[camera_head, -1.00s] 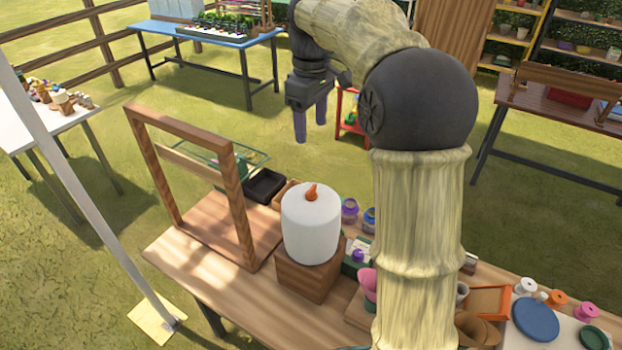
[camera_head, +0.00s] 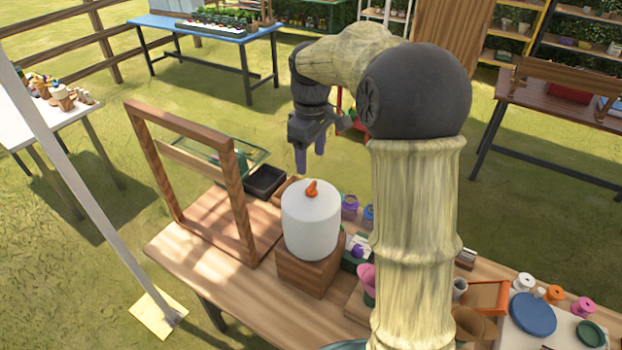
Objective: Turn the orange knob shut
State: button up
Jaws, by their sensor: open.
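The orange knob (camera_head: 312,188) sits on top of a white rounded tank (camera_head: 310,222). The tank stands upright on a wooden block (camera_head: 306,272) on the workbench. My gripper (camera_head: 310,161) hangs from my arm with its two purple fingers pointing down and a gap between them. It is open and empty. In the picture it shows just above the knob, but it looks farther back than the tank and apart from it. The fingertips are visible; nothing lies between them.
A wooden frame (camera_head: 240,200) stands on the workbench (camera_head: 205,272) left of the tank. A black tray (camera_head: 265,181) lies behind it. Purple and blue spools, a pink pot (camera_head: 367,279) and an orange tray (camera_head: 487,297) are to the right. My arm hides part of the bench.

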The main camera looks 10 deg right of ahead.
aim_at(311, 185)
notch_tip(311, 185, down, 8)
jog(key=shift+f+p, duration=0.25)
jog(key=shift+p, duration=0.4)
jog(key=c, duration=1)
